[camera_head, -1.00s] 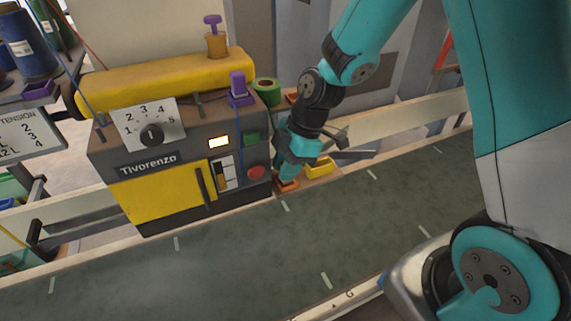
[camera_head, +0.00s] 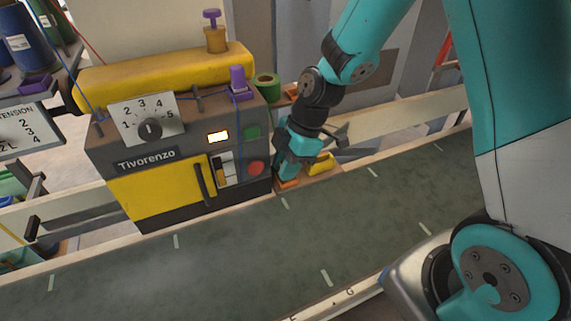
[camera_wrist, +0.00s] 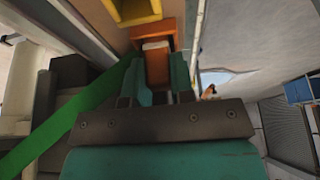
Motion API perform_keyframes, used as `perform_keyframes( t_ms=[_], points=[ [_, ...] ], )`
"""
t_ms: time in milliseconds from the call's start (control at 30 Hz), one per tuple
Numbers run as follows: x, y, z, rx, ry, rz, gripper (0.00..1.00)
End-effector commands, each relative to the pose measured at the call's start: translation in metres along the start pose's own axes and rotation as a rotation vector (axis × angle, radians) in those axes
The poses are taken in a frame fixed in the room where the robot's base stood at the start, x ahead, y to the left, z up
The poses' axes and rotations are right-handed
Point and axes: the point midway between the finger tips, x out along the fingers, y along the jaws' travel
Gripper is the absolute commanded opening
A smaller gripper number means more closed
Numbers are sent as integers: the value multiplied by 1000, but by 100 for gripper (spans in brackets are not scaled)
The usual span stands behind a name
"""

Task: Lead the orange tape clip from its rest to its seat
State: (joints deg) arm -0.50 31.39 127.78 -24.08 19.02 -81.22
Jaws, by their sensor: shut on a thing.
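The orange tape clip (camera_wrist: 157,66) sits between the two teal fingers of my gripper (camera_wrist: 158,75) in the wrist view. My gripper is shut on it. An orange block (camera_wrist: 170,30) lies just beyond the clip; I cannot tell whether the clip touches it. In the head view my gripper (camera_head: 286,176) points down at an orange piece (camera_head: 288,184) low beside the grey machine, and the fingertips hide part of it. A green tape band (camera_wrist: 75,122) runs from the lower left up to the fingers in the wrist view. The green tape roll (camera_head: 267,86) stands behind the machine's right corner.
The grey and yellow machine (camera_head: 150,159) stands close left of my gripper. A yellow block (camera_head: 320,163) lies just right of it. Another orange piece (camera_head: 291,93) is behind, near the tape roll. The dark green belt (camera_head: 230,255) in front is clear.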

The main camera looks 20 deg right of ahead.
Motion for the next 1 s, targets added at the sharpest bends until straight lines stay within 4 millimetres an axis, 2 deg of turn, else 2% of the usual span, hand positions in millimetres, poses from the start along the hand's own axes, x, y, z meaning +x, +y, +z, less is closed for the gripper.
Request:
perform_keyframes(
  t_ms=[67, 100, 200, 233, 500, 633, 767, 1000],
  points=[
    [0, 0, 0, 0, 0, 0, 0],
    [0, 0, 0, 0, 0, 0, 25],
    [0, 0, 0, 0, 0, 0, 48],
    [0, 0, 0, 0, 0, 0, 52],
    [-1, 0, 0, 0, 0, 1, 52],
    [-10, 1, 0, 1, 0, 3, 52],
    [-33, 1, 0, 0, 0, 7, 52],
    [-96, 1, 1, 1, -1, 9, 52]
  ],
)
